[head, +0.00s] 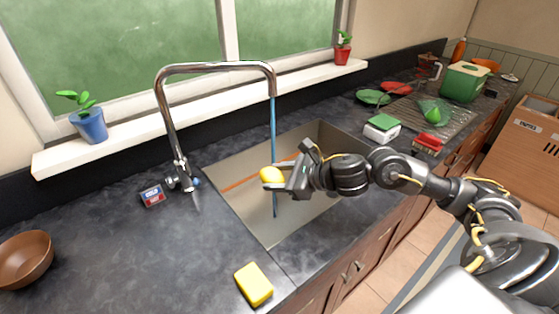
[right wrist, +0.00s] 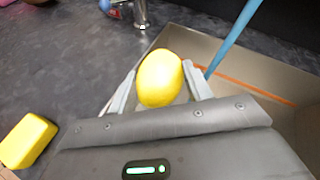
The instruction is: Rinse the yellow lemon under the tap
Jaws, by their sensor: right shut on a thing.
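The yellow lemon (head: 271,175) is held over the sink (head: 325,135), and it also shows between the fingers in the right wrist view (right wrist: 160,78). My right gripper (head: 283,178) is shut on it. The chrome tap (head: 215,68) arches over the sink. A thin blue stream of water (head: 272,125) runs straight down from its spout, right beside the lemon in the head view. In the right wrist view the stream (right wrist: 232,38) passes to the right of the lemon. I cannot tell whether water touches the lemon. My left gripper is not in view.
A yellow sponge (head: 253,284) lies on the counter in front of the sink. A brown bowl (head: 25,258) stands at the left, and a small red and blue box (head: 152,195) is near the tap base. Dishes and a green canister (head: 464,82) stand beyond the sink.

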